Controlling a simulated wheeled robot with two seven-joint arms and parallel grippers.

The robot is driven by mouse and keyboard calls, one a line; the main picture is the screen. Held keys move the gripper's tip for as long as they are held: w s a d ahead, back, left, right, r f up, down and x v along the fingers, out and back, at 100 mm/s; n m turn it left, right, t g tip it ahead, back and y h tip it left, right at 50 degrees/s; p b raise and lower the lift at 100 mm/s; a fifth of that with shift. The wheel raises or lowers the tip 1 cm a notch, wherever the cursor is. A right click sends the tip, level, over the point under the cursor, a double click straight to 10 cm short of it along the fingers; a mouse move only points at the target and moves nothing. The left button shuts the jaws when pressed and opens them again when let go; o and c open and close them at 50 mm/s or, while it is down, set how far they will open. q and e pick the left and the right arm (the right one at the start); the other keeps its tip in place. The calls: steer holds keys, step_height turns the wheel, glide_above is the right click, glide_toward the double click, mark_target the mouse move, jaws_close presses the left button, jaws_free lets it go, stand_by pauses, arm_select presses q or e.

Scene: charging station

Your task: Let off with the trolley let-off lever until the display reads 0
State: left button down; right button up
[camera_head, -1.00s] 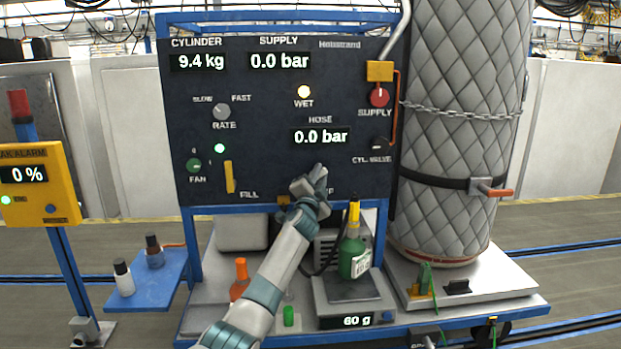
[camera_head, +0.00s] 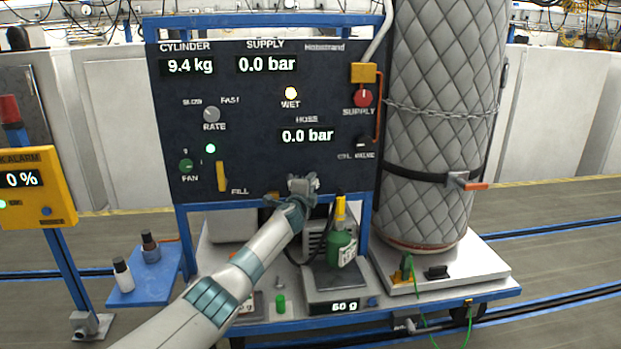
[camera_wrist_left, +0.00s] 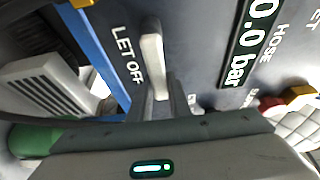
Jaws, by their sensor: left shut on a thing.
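The let-off lever (camera_wrist_left: 153,62) is a pale grey handle beside the "LET OFF" label in the left wrist view. My left gripper (camera_head: 302,188) is at the lower edge of the dark panel (camera_head: 250,100), and its jaws (camera_wrist_left: 165,105) are shut on the lever. In the head view the gripper hides the lever and its label. The hose display (camera_head: 307,135) reads 0.0 bar; it also shows in the left wrist view (camera_wrist_left: 252,42). The supply display (camera_head: 267,65) reads 0.0 bar and the cylinder display (camera_head: 189,66) reads 9.4 kg. My right gripper is not in view.
A green bottle (camera_head: 341,248) stands on the scale, whose display (camera_head: 333,307) reads 60 g. A quilted cylinder (camera_head: 435,125) stands right of the panel. A yellow leak alarm (camera_head: 35,190) stands left, reading 0 %. Small bottles stand on a blue side shelf (camera_head: 150,282).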

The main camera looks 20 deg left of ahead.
arm_select(q)
steer(key=shift+a, duration=0.1)
steer(key=c, duration=1.6)
jaws_free()
steer(key=shift+c, duration=0.2)
steer(key=shift+s, duration=0.1)
steer(key=shift+s, duration=0.35)
steer(key=s+d+b, duration=0.2)
steer(key=s, duration=1.4)
steer(key=shift+d, duration=0.4)
steer(key=shift+s, duration=0.1)
